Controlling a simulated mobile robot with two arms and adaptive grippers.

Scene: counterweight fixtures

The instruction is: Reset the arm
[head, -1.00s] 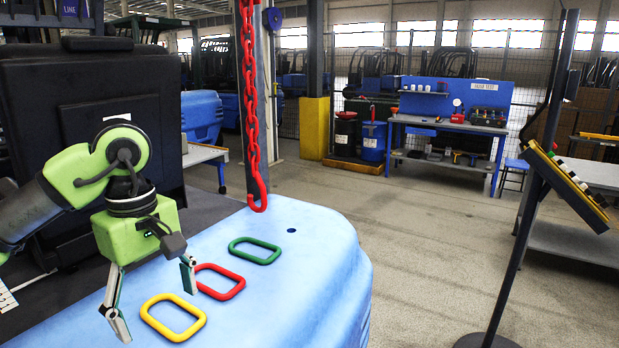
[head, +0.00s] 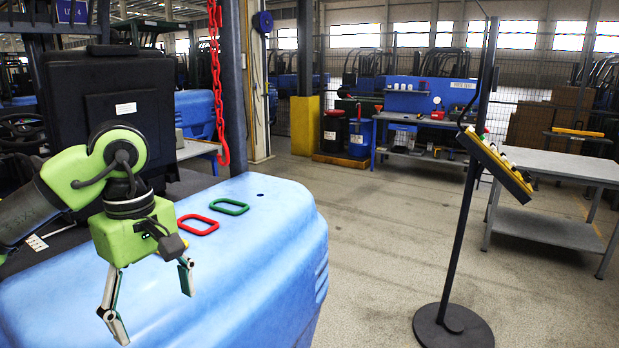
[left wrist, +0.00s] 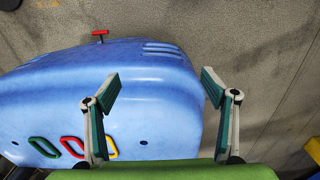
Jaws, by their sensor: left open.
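My left gripper (head: 152,306) is open and empty, its fingers spread and pointing down over the blue counterweight (head: 262,285). It also shows in the left wrist view (left wrist: 158,92), with a wide gap between the fingers and the counterweight (left wrist: 160,110) beyond them. My left arm comes in from the left, bent at the wrist. A red ring (head: 198,225) and a green ring (head: 229,207) lie flat on the counterweight. A yellow ring is mostly hidden behind my gripper in the head view. The green ring (left wrist: 43,147) shows at the lower left of the wrist view. My right gripper is not visible.
A red chain with a hook (head: 217,90) hangs above the counterweight's far side. A control panel (head: 497,168) stands on a post with a round base to the right. A grey table (head: 565,168) is behind it. Open floor lies between the counterweight and the post.

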